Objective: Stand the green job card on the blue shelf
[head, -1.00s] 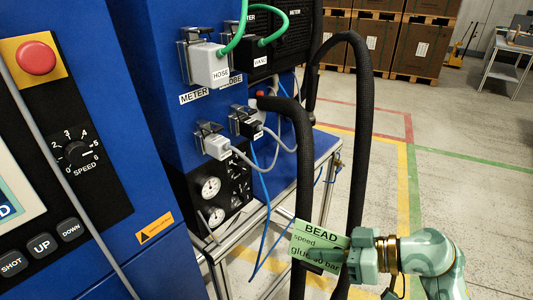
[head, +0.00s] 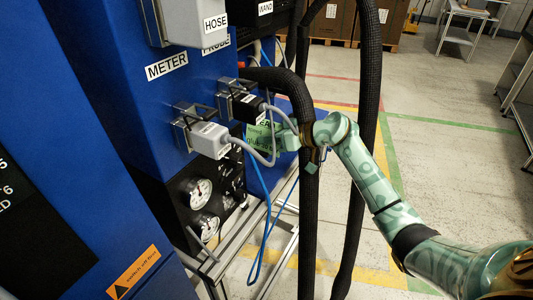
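The green job card (head: 258,146) is in the head view, just left of the black hoses and behind a grey cable. Only part of its face and lettering shows. My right gripper (head: 284,139) is at the card's right edge and looks shut on it; a hose and cable hide part of the fingers. A blue surface (head: 286,105) shows behind the hose, above the card; I cannot tell whether it is the shelf. I cannot tell whether the card touches anything besides the gripper. My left gripper is not in view.
A thick black hose (head: 308,220) hangs in front of my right wrist. A grey plug (head: 209,139) and a black plug (head: 248,107) with looping cables sit left of the card. Gauges (head: 200,192) are below on the blue cabinet (head: 90,80). Open floor lies right.

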